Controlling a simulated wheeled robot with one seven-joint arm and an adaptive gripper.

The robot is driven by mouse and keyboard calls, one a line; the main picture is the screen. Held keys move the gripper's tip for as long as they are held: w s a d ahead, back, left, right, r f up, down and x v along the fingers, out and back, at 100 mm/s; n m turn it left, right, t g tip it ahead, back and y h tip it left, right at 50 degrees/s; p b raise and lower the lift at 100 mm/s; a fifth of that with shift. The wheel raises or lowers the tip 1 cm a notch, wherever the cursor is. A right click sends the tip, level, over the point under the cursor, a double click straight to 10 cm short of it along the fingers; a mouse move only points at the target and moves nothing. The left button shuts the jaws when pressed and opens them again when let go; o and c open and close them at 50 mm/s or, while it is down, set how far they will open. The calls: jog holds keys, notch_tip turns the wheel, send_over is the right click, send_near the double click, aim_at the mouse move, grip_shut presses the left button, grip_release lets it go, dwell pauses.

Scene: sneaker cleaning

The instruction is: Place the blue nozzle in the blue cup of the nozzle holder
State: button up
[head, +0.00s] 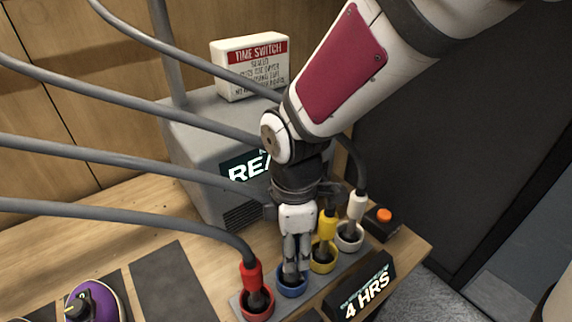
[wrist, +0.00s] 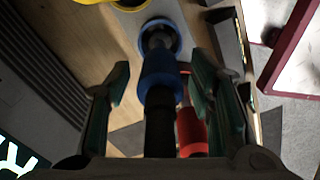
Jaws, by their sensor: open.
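The blue nozzle (wrist: 160,75) is upright with its dark tip inside the blue cup (head: 291,289) of the nozzle holder (head: 310,303). In the wrist view the blue cup's rim (wrist: 177,42) shows around the tip. My gripper (head: 293,268) points down over the blue cup and mostly hides the blue nozzle in the head view. In the wrist view my gripper (wrist: 160,82) has its fingers apart on both sides of the blue nozzle, with gaps between. How deep the tip sits is hard to see.
A red nozzle (head: 251,276) stands in the red cup, a yellow nozzle (head: 326,227) in the yellow cup, and a white nozzle (head: 356,206) in the white cup. Grey hoses cross above at left. A grey machine (head: 205,150) stands behind; a purple sneaker (head: 92,301) is front left.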

notch_tip(320, 180, up, 12)
jog(key=shift+f+p, duration=0.1)
jog(key=shift+p, duration=0.35)
jog(key=shift+d+r, duration=0.1)
jog(key=shift+r, duration=0.15)
jog(key=s+d+r+m+t, duration=0.2)
jog(key=s+d+m, duration=0.2)
jog(key=d+m, duration=0.4)
jog(key=s+d+r+m+t, duration=0.2)
jog(key=s+d+m, duration=0.3)
jog(key=d+m, duration=0.3)
jog(key=r+m, duration=0.1)
jog(key=m, duration=0.2)
jog(key=shift+d+t, duration=0.2)
jog(key=shift+t, duration=0.1)
